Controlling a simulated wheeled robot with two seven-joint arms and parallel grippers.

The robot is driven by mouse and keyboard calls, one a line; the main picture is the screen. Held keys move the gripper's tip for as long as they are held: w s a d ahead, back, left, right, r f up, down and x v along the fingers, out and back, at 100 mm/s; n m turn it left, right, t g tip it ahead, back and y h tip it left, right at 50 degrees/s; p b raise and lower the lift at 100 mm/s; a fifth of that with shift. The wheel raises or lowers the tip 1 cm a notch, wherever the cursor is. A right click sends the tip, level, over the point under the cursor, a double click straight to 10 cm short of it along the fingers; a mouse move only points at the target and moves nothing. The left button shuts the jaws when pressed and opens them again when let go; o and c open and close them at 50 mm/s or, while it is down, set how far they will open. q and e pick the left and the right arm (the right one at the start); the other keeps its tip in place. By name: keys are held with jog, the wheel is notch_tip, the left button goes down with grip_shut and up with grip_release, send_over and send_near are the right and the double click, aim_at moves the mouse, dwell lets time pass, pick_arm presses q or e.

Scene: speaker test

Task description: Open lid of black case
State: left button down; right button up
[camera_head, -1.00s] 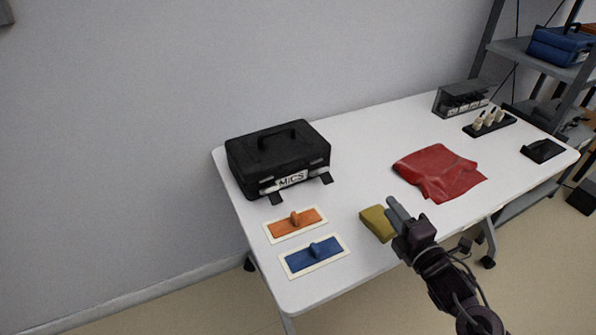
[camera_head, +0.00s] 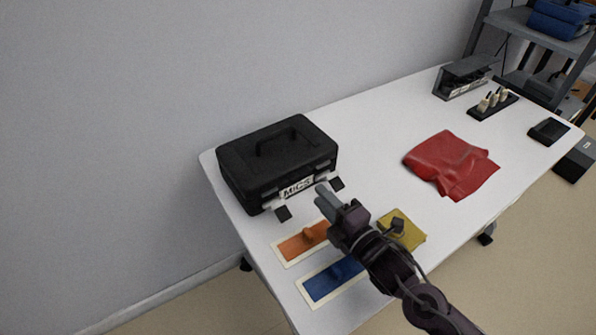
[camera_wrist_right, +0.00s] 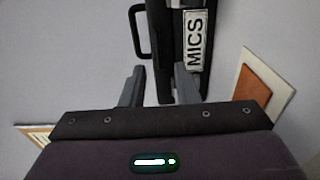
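The black case (camera_head: 275,150) stands shut on the left part of the table, with a handle on top and a white "MICS" label on its front. Its two front latches, left (camera_head: 283,213) and right (camera_head: 337,184), stick out from the front. My right gripper (camera_head: 325,197) is just in front of the case, near the right latch. In the right wrist view the gripper (camera_wrist_right: 160,80) has its fingers apart, with the case (camera_wrist_right: 165,50) beyond and between them. I cannot tell whether they touch it. My left gripper is not in view.
An orange float (camera_head: 303,241) and a blue float (camera_head: 330,280) lie below my right arm, partly hidden by it. A red cloth (camera_head: 452,165) and a grey rack (camera_head: 465,77) are further right. The wall is behind the table.

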aim_at(302, 177)
jog(key=x, duration=0.6)
jog(key=shift+w+a+r, duration=0.1)
jog(key=shift+w+a, duration=0.1)
jog(key=shift+c, duration=0.5)
grip_shut()
